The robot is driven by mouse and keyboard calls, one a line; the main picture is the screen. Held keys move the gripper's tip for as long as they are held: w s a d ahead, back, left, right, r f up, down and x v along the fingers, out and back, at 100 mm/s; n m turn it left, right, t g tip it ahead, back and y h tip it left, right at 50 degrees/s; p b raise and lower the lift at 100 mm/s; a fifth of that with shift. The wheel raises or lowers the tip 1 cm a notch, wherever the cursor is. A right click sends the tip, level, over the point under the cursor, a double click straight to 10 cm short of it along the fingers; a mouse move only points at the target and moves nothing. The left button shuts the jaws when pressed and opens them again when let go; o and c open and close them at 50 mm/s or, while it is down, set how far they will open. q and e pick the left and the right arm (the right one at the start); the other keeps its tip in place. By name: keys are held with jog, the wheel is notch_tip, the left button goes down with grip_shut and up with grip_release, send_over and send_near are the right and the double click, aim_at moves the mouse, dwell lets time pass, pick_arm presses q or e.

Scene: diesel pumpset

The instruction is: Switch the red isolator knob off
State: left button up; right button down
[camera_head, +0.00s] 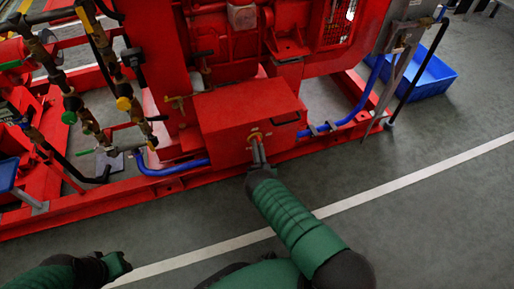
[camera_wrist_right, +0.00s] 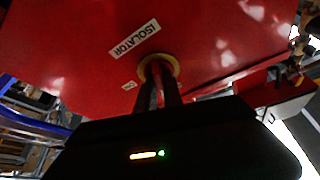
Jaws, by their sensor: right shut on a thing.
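The isolator knob sits on the front face of a red box (camera_head: 243,110), low on the pumpset. Its yellow ring (camera_head: 254,136) shows around my fingertips; the ring (camera_wrist_right: 172,62) also shows in the right wrist view, beside a white "ISOLATOR" label (camera_wrist_right: 135,39). My right gripper (camera_head: 258,152) reaches up to the box and is shut on the knob. In the right wrist view its fingers (camera_wrist_right: 160,84) cover the knob, so its turn angle is hidden. A small label, perhaps "ON", sits beside the ring. My left gripper (camera_head: 118,265) is low at the left, away from the box; its fingers are unclear.
Pipes and valves with green and yellow caps (camera_head: 124,103) stand at the left. Blue hoses (camera_head: 172,170) run along the red base frame (camera_head: 100,206). A blue crate (camera_head: 430,78) lies at the right. The grey floor in front is clear.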

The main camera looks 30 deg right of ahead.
jog(key=shift+s+f+n+t+y, duration=0.2)
jog(key=shift+n+y, duration=0.45)
jog(key=shift+n, duration=0.55)
jog(key=shift+w+f+n+t+y, duration=0.1)
jog(key=shift+n+t+y, duration=0.2)
jog(key=shift+n+y, duration=0.65)
jog(key=shift+n, duration=0.55)
jog(key=c, duration=1.7)
grip_release()
jog(key=shift+o, duration=1.1)
jog(key=shift+r, duration=0.15)
jog(key=shift+d, duration=0.1)
